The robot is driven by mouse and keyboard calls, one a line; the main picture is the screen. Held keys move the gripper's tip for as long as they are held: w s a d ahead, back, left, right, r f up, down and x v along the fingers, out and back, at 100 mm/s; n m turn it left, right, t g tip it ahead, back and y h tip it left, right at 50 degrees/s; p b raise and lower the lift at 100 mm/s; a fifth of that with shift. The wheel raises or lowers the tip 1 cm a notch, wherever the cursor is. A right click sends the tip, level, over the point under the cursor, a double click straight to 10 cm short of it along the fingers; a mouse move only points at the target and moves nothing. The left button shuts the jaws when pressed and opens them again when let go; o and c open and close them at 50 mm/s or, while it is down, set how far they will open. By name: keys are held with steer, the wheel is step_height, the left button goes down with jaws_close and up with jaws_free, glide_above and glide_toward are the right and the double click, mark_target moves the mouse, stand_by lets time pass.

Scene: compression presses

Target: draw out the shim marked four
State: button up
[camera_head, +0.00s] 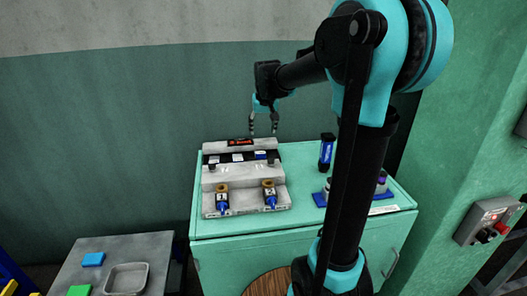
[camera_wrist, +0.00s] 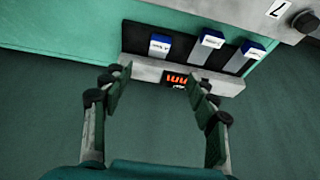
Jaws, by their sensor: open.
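The grey press (camera_head: 270,168) stands on the green cabinet. Several pale-labelled shims sit in a dark slot along its upper back; the right one (camera_head: 260,155) shows blue. In the wrist view three blue shims with white end labels show: left (camera_wrist: 160,45), middle (camera_wrist: 208,45) and right (camera_wrist: 240,58). Their label marks are too small to read, so I cannot tell which is marked four. My gripper (camera_head: 263,127) is open and empty, above the back of the press. In the wrist view my gripper (camera_wrist: 160,95) has its fingers spread, apart from the shims.
A red-lit display (camera_wrist: 177,79) is on the press edge. Two blue-and-brass fittings, left (camera_head: 222,198) and right (camera_head: 269,194), stand at the press front. A dark blue bottle (camera_head: 326,152) stands right. A grey side table (camera_head: 150,250) holds a tray (camera_head: 127,279) and coloured blocks.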

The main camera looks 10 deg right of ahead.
mark_target(261, 153)
steer(key=x, duration=1.5)
steer(key=shift+w+f, duration=0.1)
steer(key=shift+f, duration=0.15)
jaws_close()
